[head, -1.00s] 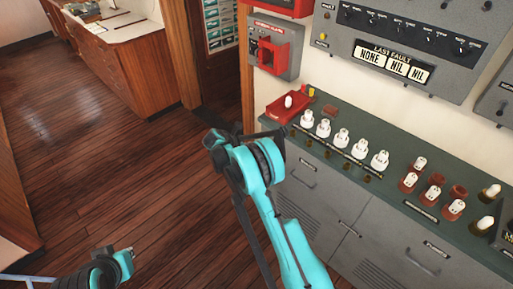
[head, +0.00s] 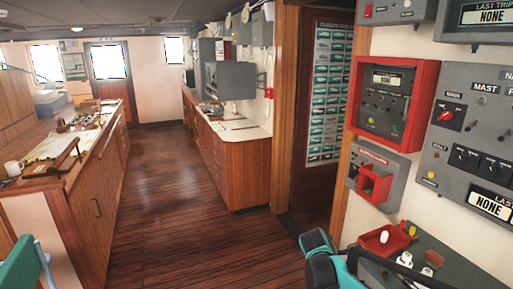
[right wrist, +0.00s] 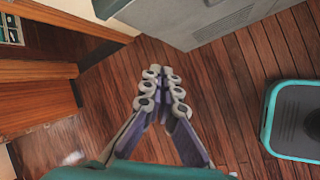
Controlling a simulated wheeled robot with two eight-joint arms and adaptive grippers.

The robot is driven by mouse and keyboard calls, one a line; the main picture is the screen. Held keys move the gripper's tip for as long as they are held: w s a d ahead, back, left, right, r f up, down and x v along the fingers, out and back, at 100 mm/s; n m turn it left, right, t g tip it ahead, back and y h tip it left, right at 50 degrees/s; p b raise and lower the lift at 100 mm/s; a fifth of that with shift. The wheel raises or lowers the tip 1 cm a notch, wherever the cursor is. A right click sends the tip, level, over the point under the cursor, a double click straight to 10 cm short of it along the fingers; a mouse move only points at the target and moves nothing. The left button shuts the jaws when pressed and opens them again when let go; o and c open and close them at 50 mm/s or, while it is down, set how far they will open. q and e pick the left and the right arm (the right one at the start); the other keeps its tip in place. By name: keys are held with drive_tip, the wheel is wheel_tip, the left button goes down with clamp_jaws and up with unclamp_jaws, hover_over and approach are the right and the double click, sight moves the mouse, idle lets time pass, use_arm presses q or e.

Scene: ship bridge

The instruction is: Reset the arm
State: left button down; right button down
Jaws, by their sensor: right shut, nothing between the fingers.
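My right gripper (right wrist: 161,73) shows in the right wrist view. Its grey jointed fingers come together at the tips and hold nothing. It is above the wooden floor (right wrist: 200,75), close to a grey cabinet (right wrist: 205,20). In the head view, my teal right arm (head: 318,242) shows at the bottom, in front of the console's left end. The gripper itself cannot be made out there. My left gripper is not in view.
A green-topped console (head: 455,262) with a red tray (head: 372,242) stands at the right, below wall panels such as a red-framed box (head: 425,72). A wooden chart table (head: 30,190) is at the left. A wooden counter (head: 245,160) stands beyond. The floor (head: 180,215) between is clear.

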drive_tip(key=s+a+r+m+t+y, duration=0.1)
drive_tip(key=s+a+r+m, duration=0.15)
drive_tip(key=s, duration=0.45)
drive_tip(key=s+a+r+m+y, duration=0.1)
drive_tip(key=s+r+m, duration=0.25)
drive_tip(key=s, duration=0.35)
drive_tip(key=s+a+f+m+y, duration=0.1)
drive_tip(key=s+a+m, duration=0.1)
drive_tip(key=s+m, duration=0.2)
drive_tip(key=s+a+f+m+t+y, duration=0.1)
drive_tip(key=s+m, duration=0.3)
drive_tip(key=s, duration=0.5)
drive_tip(key=shift+s+a+f+m+t+y, duration=0.15)
drive_tip(key=shift+a+f+m+t+y, duration=0.2)
drive_tip(key=shift+f+y, duration=0.2)
drive_tip(key=shift+f, duration=0.1)
